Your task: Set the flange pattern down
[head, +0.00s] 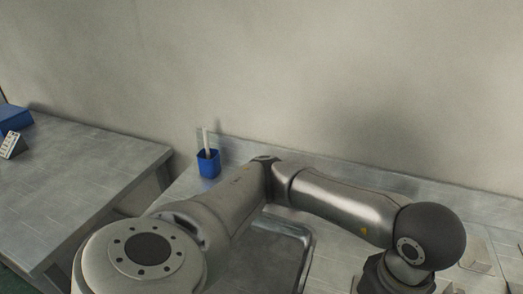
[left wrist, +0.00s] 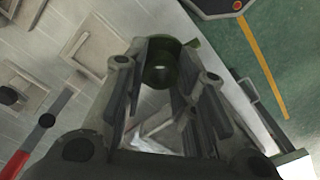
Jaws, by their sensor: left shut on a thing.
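My left gripper (left wrist: 166,85) shows in the left wrist view, its two dark fingers shut on a dark green round piece, which I take to be the flange pattern (left wrist: 160,72). The fingers and the piece are out of sight there. My right gripper is in neither view.
Square frames (left wrist: 95,45) and a red-handled tool (left wrist: 17,163) lie on the worktop in the left wrist view. Green floor (left wrist: 290,60) lies beyond the worktop's edge. The head view shows a metal tray (head: 306,238), a blue cup (head: 208,164) and a side table (head: 85,160).

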